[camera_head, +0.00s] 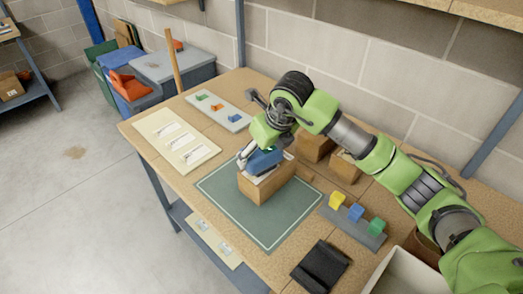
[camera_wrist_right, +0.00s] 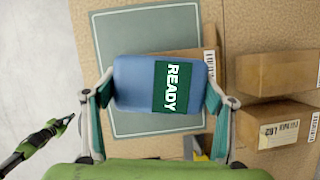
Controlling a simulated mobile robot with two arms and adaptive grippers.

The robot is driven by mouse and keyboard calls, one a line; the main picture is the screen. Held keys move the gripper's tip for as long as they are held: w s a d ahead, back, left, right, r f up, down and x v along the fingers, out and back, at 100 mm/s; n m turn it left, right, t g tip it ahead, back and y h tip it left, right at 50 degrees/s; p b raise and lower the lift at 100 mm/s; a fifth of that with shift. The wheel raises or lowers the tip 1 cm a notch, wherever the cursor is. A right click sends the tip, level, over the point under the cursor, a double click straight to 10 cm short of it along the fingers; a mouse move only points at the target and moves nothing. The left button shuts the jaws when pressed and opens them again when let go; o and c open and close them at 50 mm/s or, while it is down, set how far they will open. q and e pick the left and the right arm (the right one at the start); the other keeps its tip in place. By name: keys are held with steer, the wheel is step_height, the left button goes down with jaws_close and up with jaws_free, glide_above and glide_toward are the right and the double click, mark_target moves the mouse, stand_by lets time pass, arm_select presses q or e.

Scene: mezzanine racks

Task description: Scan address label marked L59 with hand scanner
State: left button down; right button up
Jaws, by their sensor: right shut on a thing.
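My right gripper (camera_head: 261,154) is shut on the blue hand scanner (camera_head: 267,161), whose green screen reads READY in the right wrist view (camera_wrist_right: 174,87). The scanner is above a brown box (camera_head: 266,188) on the green mat (camera_head: 222,189); I cannot tell whether they touch. A white label (camera_wrist_right: 210,66) shows at the box's edge, partly hidden by the scanner; its text is unreadable. No label can be read as L59. A green and black arm part, probably my left gripper (camera_wrist_right: 52,130), shows at the left of the wrist view; its jaws are unclear.
Two labelled boxes (camera_head: 316,147) (camera_head: 344,167) stand behind the mat. A cream board with labels (camera_head: 178,141) lies at left. A grey rack with coloured clips (camera_head: 353,214) and a black tray (camera_head: 320,267) are at right.

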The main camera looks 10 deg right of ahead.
stand_by(0.4)
steer(key=shift+f+b, duration=0.75)
steer(key=shift+f, duration=0.05)
stand_by(0.5)
steer(key=shift+r, duration=0.1)
steer(key=shift+r+p, duration=1.7)
steer(key=shift+r, duration=1.75)
steer(key=shift+f, duration=0.15)
